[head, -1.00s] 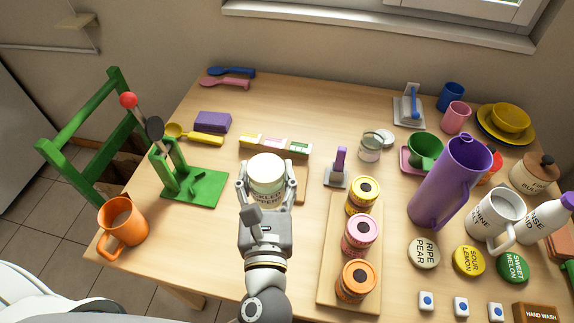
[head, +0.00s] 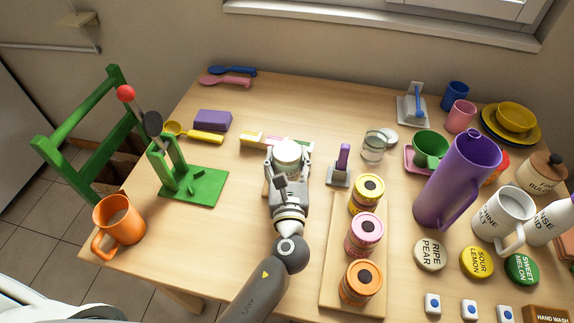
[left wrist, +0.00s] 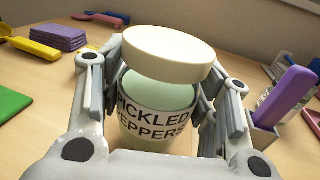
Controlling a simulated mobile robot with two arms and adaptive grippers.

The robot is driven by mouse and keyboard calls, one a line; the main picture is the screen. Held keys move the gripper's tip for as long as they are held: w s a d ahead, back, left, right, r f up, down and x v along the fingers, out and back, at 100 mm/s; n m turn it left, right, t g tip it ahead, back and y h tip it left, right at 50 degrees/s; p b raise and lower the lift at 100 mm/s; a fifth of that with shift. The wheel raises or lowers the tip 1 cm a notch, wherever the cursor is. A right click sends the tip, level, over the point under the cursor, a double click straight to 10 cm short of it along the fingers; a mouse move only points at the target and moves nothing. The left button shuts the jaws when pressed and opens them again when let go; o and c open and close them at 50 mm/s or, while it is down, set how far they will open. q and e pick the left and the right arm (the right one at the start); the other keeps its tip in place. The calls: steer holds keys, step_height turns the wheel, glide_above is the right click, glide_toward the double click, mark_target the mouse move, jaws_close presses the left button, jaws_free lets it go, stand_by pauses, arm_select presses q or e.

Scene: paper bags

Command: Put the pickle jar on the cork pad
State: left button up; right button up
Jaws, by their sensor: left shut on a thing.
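The pickle jar, labelled "pickled peppers", has a cream lid (head: 288,150) and pale green contents; it also shows in the left wrist view (left wrist: 157,105). My left gripper (head: 289,158) is shut around the jar, with a finger on each side. The jar is upright. My right gripper is not in view.
A row of coloured blocks (head: 251,138) lies just behind the jar. A grey holder with a purple handle (head: 342,160) stands close to the right. A wooden board (head: 339,250) with several tins is in front right. A green stand (head: 205,188) is left.

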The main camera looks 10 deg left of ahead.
arm_select(q)
steer(key=shift+f, duration=0.55)
steer(key=o, duration=1.2)
steer(key=shift+f, duration=0.15)
steer(key=shift+o, duration=0.2)
steer(key=shift+s, duration=0.2)
steer(key=v, duration=1.1)
steer(key=shift+s+d, duration=0.1)
steer(key=shift+s, duration=0.25)
